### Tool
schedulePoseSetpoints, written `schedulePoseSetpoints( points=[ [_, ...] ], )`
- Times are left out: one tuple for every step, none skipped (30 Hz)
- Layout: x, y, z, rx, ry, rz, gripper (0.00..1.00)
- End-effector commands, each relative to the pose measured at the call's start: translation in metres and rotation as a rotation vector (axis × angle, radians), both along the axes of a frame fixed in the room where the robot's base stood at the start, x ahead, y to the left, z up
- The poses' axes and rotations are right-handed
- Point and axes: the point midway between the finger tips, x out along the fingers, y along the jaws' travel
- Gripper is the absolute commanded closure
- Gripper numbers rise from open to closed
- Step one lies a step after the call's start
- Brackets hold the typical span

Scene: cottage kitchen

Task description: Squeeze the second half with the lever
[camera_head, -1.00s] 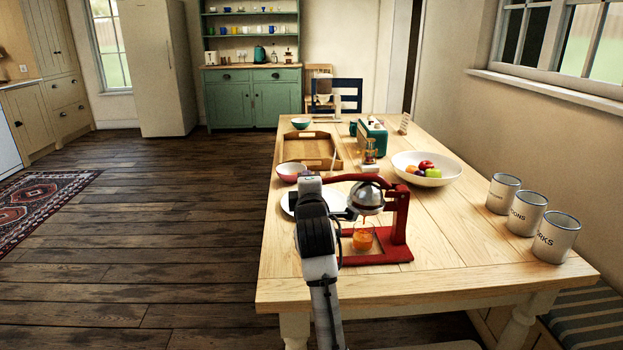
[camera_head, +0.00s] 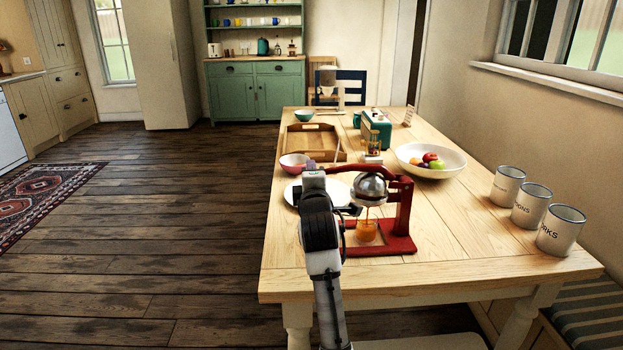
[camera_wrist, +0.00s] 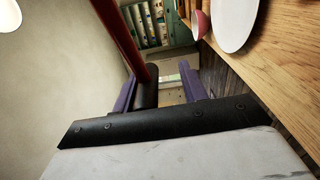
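The red juice press (camera_head: 403,215) stands near the front of the table. Its round steel head (camera_head: 369,187) is above a glass of orange juice (camera_head: 367,231), and a thin orange stream runs down into the glass. The red lever (camera_head: 345,168) reaches left from the post to my gripper (camera_head: 313,182), about level. In the wrist view the lever (camera_wrist: 122,38) ends in a black grip (camera_wrist: 150,87) between the purple fingers of my gripper (camera_wrist: 160,88). The grip lies close to the left finger, with a gap to the right finger. The fruit inside the press is hidden.
A white plate (camera_head: 291,193) and a pink bowl (camera_head: 294,161) are beside and behind my gripper. A wooden tray (camera_head: 310,140), a green toaster (camera_head: 375,128) and a fruit bowl (camera_head: 431,161) are farther back. Several canisters (camera_head: 533,205) line the right edge. The table's front right is clear.

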Motion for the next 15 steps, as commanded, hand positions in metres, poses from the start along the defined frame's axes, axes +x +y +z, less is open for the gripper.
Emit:
schedulePoseSetpoints(
  points=[
    [0.000,0.001,-0.001,0.000,0.002,0.001,0.59],
    [0.000,0.001,-0.001,0.000,0.002,0.002,0.59],
    [-0.001,0.001,-0.001,0.000,0.001,0.002,0.59],
    [-0.003,0.001,-0.001,0.000,0.001,0.002,0.59],
    [-0.005,0.001,-0.001,0.000,0.001,0.001,0.59],
    [-0.009,0.000,-0.001,0.000,-0.001,0.001,0.59],
    [-0.013,0.000,-0.001,0.000,-0.001,0.001,0.59],
    [-0.017,-0.001,-0.001,0.000,0.000,0.001,0.59],
    [-0.024,-0.001,-0.002,0.000,-0.001,0.000,0.59],
    [-0.030,-0.001,-0.002,0.000,-0.001,0.001,0.59],
    [-0.036,-0.001,-0.002,0.000,-0.001,0.000,0.59],
    [-0.046,-0.002,-0.002,0.000,-0.002,0.000,0.59],
    [-0.053,-0.002,-0.002,0.000,-0.001,0.000,0.59],
    [-0.060,-0.003,-0.002,0.000,-0.002,0.000,0.59],
    [-0.070,-0.004,-0.002,0.000,-0.002,-0.001,0.59]
  ],
)
